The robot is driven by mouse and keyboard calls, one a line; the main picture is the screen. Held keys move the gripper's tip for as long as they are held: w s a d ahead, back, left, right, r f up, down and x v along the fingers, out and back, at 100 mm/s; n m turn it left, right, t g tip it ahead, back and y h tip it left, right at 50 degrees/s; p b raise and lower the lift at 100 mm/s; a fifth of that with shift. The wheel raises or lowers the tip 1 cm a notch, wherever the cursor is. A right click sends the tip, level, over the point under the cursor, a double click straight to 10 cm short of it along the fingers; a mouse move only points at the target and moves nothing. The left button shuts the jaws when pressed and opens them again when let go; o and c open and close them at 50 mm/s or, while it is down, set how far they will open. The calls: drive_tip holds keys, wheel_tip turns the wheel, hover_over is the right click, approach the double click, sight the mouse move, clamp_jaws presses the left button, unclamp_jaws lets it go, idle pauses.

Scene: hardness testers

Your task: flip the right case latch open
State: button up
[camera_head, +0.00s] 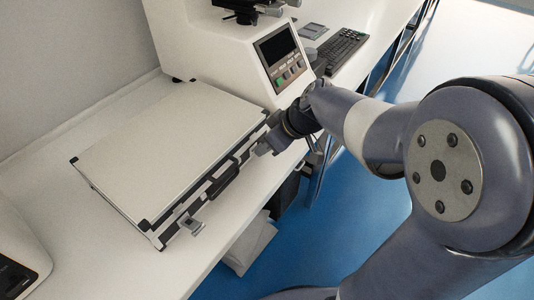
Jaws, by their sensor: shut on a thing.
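A flat, light grey case (170,135) with dark corners lies closed on the white bench. Its latches and black handle (222,182) are on the side facing the bench's front edge. The left case latch (191,227) sticks outward from the case near its near corner. My gripper (266,147) is at the other end of that side, at the right case latch, and is shut on it. The jaws and wrist hide most of this latch, so its exact angle cannot be told.
A white tester (225,50) with a screen and buttons (283,60) stands close behind the case's right end. A keyboard (342,50) lies farther right. Another white machine (15,250) is at the lower left. Bare bench (110,265) shows before the case.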

drive_tip(key=shift+s+d+f+t+y+b, duration=0.2)
drive_tip(key=shift+f+t+y+b, duration=0.4)
drive_tip(key=shift+b, duration=2.6)
drive_tip(key=shift+s+d+f+t+y+b, duration=0.2)
drive_tip(key=shift+f+t+y+b, duration=0.3)
drive_tip(key=shift+b, duration=2.65)
drive_tip(key=shift+s+d+f+t+y+b, duration=0.1)
drive_tip(key=shift+d+f+t+y+b, duration=0.45)
drive_tip(key=shift+b, duration=2.65)
drive_tip(key=y+b, duration=0.1)
drive_tip(key=b, duration=0.2)
drive_tip(key=y+b, duration=0.1)
drive_tip(key=b, duration=0.1)
drive_tip(key=shift+s+a+f+t+b, duration=0.1)
drive_tip(key=shift+a+f+t+b, duration=0.05)
drive_tip(key=shift+f+t+b, duration=0.25)
drive_tip(key=shift+b, duration=0.4)
drive_tip(key=shift+r+t+y+b, duration=0.1)
drive_tip(key=shift+t+y+b, duration=0.15)
drive_tip(key=shift+b, duration=0.35)
drive_tip(key=o, duration=1)
drive_tip(key=shift+s+r, duration=0.1)
drive_tip(key=p+v, duration=0.3)
drive_tip(key=v, duration=0.7)
drive_tip(key=shift+s+d+r, duration=0.1)
drive_tip(key=shift+s+d, duration=0.1)
drive_tip(key=shift+d, duration=0.2)
drive_tip(key=shift+a, duration=0.1)
